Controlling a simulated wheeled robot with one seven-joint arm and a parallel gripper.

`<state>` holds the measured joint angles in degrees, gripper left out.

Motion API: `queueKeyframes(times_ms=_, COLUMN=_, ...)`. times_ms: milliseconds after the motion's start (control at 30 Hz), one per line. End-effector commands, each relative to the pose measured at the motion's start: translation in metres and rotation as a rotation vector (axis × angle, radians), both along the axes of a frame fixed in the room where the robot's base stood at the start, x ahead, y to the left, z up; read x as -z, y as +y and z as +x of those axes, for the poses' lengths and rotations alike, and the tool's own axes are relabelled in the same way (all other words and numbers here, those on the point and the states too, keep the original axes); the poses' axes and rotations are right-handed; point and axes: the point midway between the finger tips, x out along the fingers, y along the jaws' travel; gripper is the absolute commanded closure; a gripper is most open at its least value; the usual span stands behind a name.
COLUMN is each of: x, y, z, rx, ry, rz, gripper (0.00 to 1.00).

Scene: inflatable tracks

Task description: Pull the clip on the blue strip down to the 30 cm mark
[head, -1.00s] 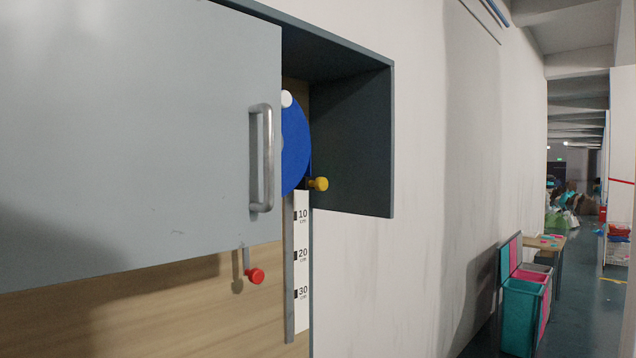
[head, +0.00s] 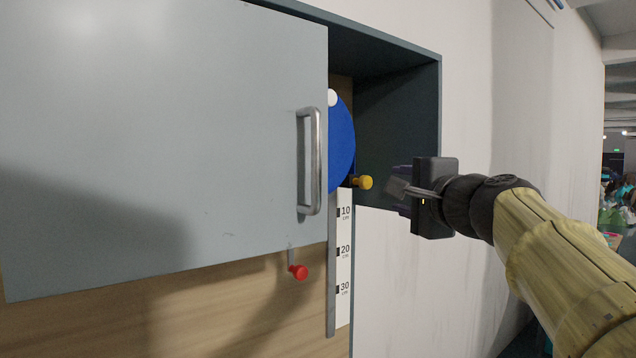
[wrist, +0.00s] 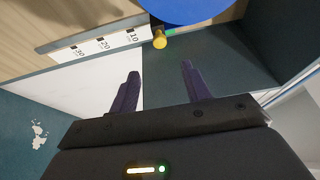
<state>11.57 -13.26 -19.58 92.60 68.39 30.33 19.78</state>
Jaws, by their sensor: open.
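A blue disc (head: 341,145), partly hidden by the grey door, sits in the open cabinet. It also shows in the wrist view (wrist: 195,10). A yellow knob (head: 362,182), probably the clip, is at the disc's lower right edge, near the top of a white scale (head: 344,265) marked 10, 20 and 30 cm. The 30 cm mark (head: 344,288) is near the scale's bottom. My gripper (head: 398,190) is open and empty, just right of the yellow knob. In the wrist view the yellow knob (wrist: 160,39) lies beyond the gap between my fingertips (wrist: 161,70), apart from them.
The grey door (head: 170,130) with its metal handle (head: 310,160) covers the left of the cabinet. A red knob (head: 298,272) hangs below it. The dark cabinet side wall (head: 405,110) stands behind my gripper. The space below the cabinet, right of the scale, is clear.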

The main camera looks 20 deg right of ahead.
Motion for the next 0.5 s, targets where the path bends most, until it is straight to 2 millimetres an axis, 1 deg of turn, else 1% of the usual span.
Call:
queueKeyframes(times_ms=167, x=-0.001, y=0.000, z=0.014, rx=-0.002, ry=0.003, rz=0.000, gripper=0.52)
queueKeyframes(times_ms=267, x=-0.001, y=-0.001, z=0.029, rx=-0.002, ry=0.005, rz=0.000, gripper=0.52)
queueKeyframes(times_ms=500, x=-0.001, y=-0.002, z=0.072, rx=-0.003, ry=0.005, rz=-0.001, gripper=0.52)
